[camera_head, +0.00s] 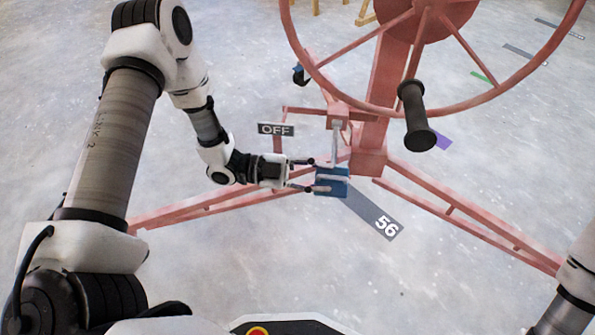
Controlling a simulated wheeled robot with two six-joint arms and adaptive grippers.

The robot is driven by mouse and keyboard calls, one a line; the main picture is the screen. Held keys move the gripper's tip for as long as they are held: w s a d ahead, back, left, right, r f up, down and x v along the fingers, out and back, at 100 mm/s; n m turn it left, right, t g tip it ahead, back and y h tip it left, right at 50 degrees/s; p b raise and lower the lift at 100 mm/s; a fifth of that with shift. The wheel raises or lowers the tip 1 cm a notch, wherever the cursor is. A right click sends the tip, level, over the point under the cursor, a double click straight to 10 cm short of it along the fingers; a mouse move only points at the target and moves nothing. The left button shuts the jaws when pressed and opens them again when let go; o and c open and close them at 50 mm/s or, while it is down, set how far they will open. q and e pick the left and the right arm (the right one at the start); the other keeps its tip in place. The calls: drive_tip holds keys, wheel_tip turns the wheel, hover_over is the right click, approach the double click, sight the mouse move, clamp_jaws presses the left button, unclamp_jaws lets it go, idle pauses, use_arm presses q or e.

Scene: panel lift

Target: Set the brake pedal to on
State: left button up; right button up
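The brake pedal (331,183) is a blue plate at the lower end of a grey lever, low on the red panel lift near the foot of its post. A dark sign reading OFF (276,129) shows up and left of the pedal. My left gripper (312,175) comes in from the left with its fingers apart, right beside the pedal's left edge. I cannot tell whether its lower finger touches the pedal. My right gripper is out of view; only a part of my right arm shows at the lower right edge.
The lift's red post (375,140) stands behind the pedal, with red legs (470,225) spreading left and right. A large red wheel with a black handle (416,115) hangs above right. The speckled floor in front is clear.

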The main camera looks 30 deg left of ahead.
use_arm(q)
drive_tip(key=v, duration=0.9)
drive_tip(key=shift+a, duration=0.15)
